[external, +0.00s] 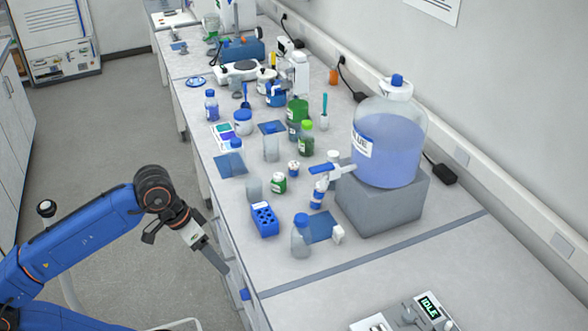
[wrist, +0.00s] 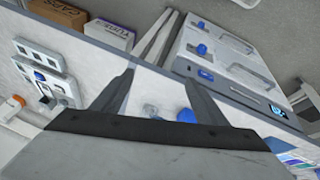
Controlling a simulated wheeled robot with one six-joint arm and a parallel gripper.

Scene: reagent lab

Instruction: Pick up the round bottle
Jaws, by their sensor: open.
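A clear, rounded bottle with a blue cap (external: 301,241) stands upright near the front edge of the bench. A much larger round jug of blue liquid (external: 388,148) stands on a grey block. The pictures do not settle which is the round bottle. My gripper (external: 222,265) is beside the bench's front edge, left of and apart from the small bottle, pointing down to the right. In the wrist view my gripper (wrist: 160,78) is open and empty. A clear rounded shape (wrist: 150,110) and a blue cap (wrist: 186,115) show beyond the fingers; I cannot tell whether they belong together.
A blue tube rack (external: 265,220), a blue pad (external: 321,228) and a small white item (external: 338,234) lie near the small bottle. The grey block (external: 381,206) stands to its right. Several bottles and jars crowd the bench behind. The front bench surface (external: 340,285) is largely clear.

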